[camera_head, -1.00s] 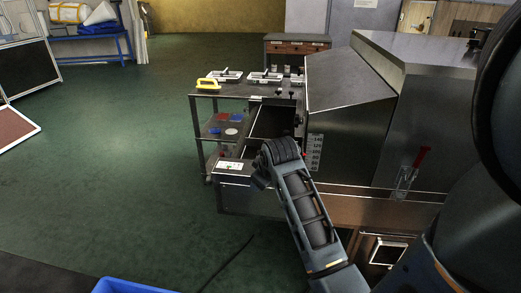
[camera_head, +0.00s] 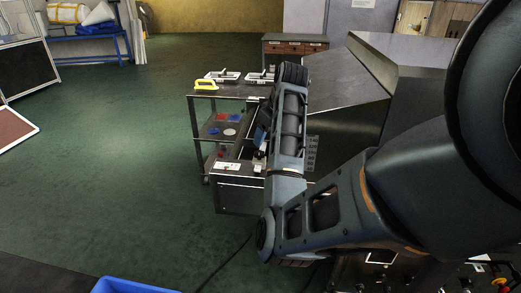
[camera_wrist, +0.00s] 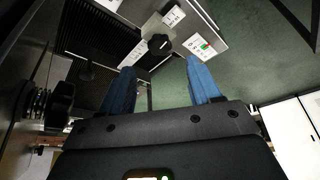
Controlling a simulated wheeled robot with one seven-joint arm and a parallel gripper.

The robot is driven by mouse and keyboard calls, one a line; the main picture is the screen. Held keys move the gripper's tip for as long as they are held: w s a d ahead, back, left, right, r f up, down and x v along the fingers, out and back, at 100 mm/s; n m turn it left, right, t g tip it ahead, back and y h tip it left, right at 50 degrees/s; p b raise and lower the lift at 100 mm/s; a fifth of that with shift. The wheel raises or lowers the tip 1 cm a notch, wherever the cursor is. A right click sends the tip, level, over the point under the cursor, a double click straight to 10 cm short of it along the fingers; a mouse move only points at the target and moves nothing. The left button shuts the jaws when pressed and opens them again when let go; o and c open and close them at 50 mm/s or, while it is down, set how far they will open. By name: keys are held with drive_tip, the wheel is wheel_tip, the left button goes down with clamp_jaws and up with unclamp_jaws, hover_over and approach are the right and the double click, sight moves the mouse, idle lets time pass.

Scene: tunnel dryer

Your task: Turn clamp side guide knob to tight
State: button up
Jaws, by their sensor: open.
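A black lobed knob (camera_wrist: 160,44) stands by a metal plate with printed labels in the wrist view, beyond my fingertips and roughly between them. My gripper (camera_wrist: 162,70) has its two blue fingers spread apart, with nothing between them. A second black knob (camera_wrist: 60,104) on a threaded, spring-like shaft is at the left of the wrist view, outside the fingers. I cannot tell for certain which knob is the side guide clamp. In the head view my gripper (camera_head: 261,138) shows partly as blue beside my forearm, above the machine's infeed end; its fingertips are unclear.
A label card with a green and red mark (camera_wrist: 201,46) sits right of the nearer knob. The steel dryer housing (camera_head: 345,85) is right of my arm. Green floor at left is clear.

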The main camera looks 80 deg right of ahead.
sight(260, 153)
drive_tip(key=x, duration=0.7)
drive_tip(key=shift+f, duration=0.15)
